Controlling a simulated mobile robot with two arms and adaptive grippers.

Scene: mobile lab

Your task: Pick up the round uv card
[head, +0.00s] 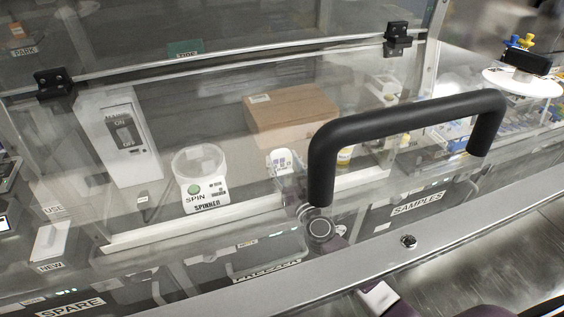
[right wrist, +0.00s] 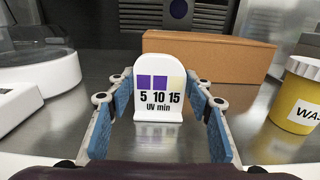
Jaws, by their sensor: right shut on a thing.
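The round uv card (right wrist: 158,92) is a white upright card with a rounded top, two purple squares and a pale one, and the text "5 10 15 UV min". It stands upright between the blue-padded fingers of my right gripper (right wrist: 160,98), which is shut on it. In the head view the card (head: 283,160) shows small behind the clear panel, with my right gripper (head: 290,178) at it, partly hidden by the black handle. I cannot tell whether the card's base touches the surface. My left gripper is not in view.
A cardboard box (right wrist: 215,62) stands behind the card. A yellow jar (right wrist: 297,95) stands to the right. In the head view, the spinner (head: 200,175) stands left, and the clear panel's black handle (head: 400,130) crosses in front. A SAMPLES bin (head: 418,205) is at the right.

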